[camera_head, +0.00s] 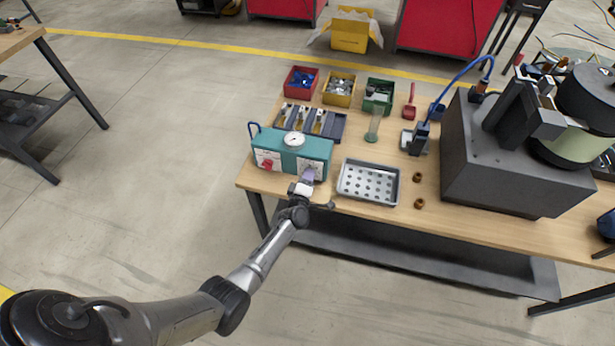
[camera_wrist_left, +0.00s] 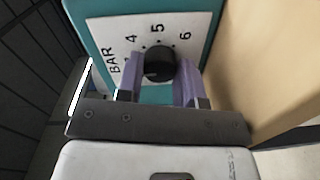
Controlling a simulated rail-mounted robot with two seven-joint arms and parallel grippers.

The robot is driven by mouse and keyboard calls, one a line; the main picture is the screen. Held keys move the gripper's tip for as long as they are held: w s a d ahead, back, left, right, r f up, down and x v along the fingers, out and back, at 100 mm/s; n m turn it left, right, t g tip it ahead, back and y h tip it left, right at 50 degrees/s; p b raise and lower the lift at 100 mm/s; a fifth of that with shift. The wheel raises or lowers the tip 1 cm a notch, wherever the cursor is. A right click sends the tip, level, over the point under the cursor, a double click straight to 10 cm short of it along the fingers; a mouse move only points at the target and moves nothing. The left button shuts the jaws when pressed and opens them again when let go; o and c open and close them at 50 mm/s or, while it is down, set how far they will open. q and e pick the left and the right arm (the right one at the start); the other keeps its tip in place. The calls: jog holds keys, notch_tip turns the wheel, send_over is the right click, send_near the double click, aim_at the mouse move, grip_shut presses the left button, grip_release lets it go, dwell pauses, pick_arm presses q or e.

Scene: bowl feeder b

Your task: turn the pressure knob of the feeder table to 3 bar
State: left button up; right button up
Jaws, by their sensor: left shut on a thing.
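The teal pressure box (camera_head: 315,150) stands at the front left of the wooden table. In the head view my left gripper (camera_head: 308,177) is at the right part of its front face, hiding the knob there. In the left wrist view the black round knob (camera_wrist_left: 159,64) sits on a white scale plate (camera_wrist_left: 118,30) marked BAR, with 4, 5 and 6 readable. The purple fingers of my left gripper (camera_wrist_left: 159,80) are shut on the knob, one on each side. Lower scale numbers are hidden, and I cannot make out a pointer mark on the knob. My right gripper is not in view.
A round gauge (camera_head: 294,140) tops the box; a red switch (camera_head: 267,164) is on its left front. A perforated metal tray (camera_head: 345,188) stands close right of my gripper. Red (camera_head: 290,88), yellow (camera_head: 329,97) and green bins (camera_head: 369,104) stand behind. The floor in front is clear.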

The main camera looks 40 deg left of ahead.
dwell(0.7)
pick_arm(q)
jog(key=o, duration=0.9)
jog(key=shift+s+d+p, duration=0.25)
jog(key=shift+s+p, duration=0.1)
jog(key=shift+s, duration=0.1)
jog(key=p+v, duration=0.2)
jog(key=v, duration=1)
jog(key=shift+s+d, duration=0.1)
jog(key=shift+s, duration=0.25)
jog(key=shift+m, duration=0.3)
